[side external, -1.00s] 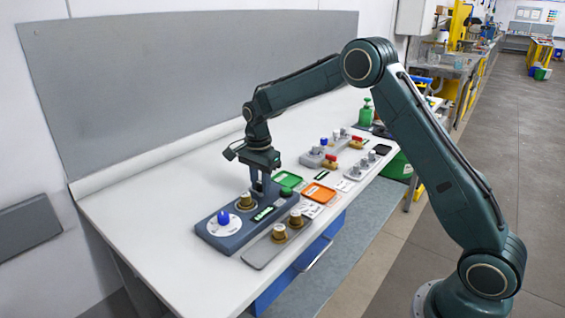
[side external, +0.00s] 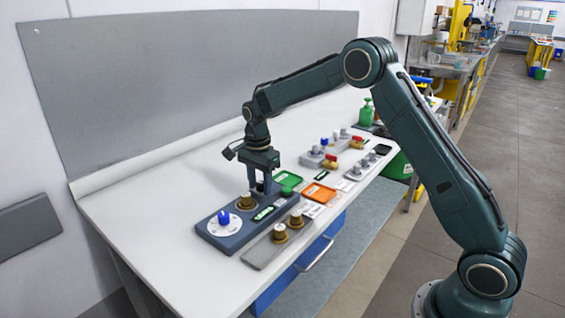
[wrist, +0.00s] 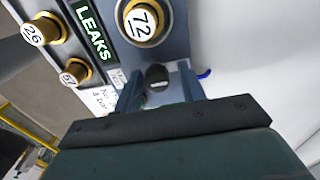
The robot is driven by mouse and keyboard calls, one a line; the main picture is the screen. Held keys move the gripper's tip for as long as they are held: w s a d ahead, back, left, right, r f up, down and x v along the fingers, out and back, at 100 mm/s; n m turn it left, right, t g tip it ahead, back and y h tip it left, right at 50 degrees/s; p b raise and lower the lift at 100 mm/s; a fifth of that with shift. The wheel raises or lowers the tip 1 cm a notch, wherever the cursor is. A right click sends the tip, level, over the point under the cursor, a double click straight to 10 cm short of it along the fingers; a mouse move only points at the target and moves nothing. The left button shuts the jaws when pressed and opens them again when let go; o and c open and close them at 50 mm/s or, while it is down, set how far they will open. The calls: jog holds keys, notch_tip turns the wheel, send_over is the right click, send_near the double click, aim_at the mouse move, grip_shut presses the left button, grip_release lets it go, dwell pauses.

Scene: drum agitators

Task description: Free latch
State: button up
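A blue-grey panel block (side external: 226,240) lies on the white bench, with a blue knob (side external: 224,217) on a white dial. Behind the dial is a brass-collared cap (side external: 245,201), marked 72 in the wrist view (wrist: 142,20). A small black knob (wrist: 157,75) stands beyond that cap, between my fingers in the wrist view. It may be the latch; I cannot tell for sure. My gripper (side external: 261,186) points down over the block's far end. In the wrist view my gripper (wrist: 160,92) is open, with gaps visible beside the black knob.
A grey tray (side external: 262,254) with brass caps, marked 26 (wrist: 35,33) and 57 (wrist: 72,76), lies along the front edge. The back of the bench is clear.

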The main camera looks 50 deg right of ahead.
aim_at(260, 183)
jog(key=shift+r, duration=2.95)
jog(key=shift+r, duration=0.15)
jog(key=shift+s+r, duration=0.2)
jog(key=s+a+r+n+t, duration=0.3)
jog(key=s+r+n, duration=0.6)
jog(key=s+r, duration=0.6)
jog(key=s+a+f+n+t, duration=0.1)
jog(key=s+n, duration=0.3)
jog(key=s, duration=0.6)
jog(key=s+a+f+n+t, duration=0.1)
jog(key=s+f+n, duration=0.2)
jog(key=s, duration=0.7)
jog(key=shift+s+a+f+n+t, duration=0.2)
jog(key=shift+f+n+t, duration=0.1)
jog(key=shift+n, duration=0.7)
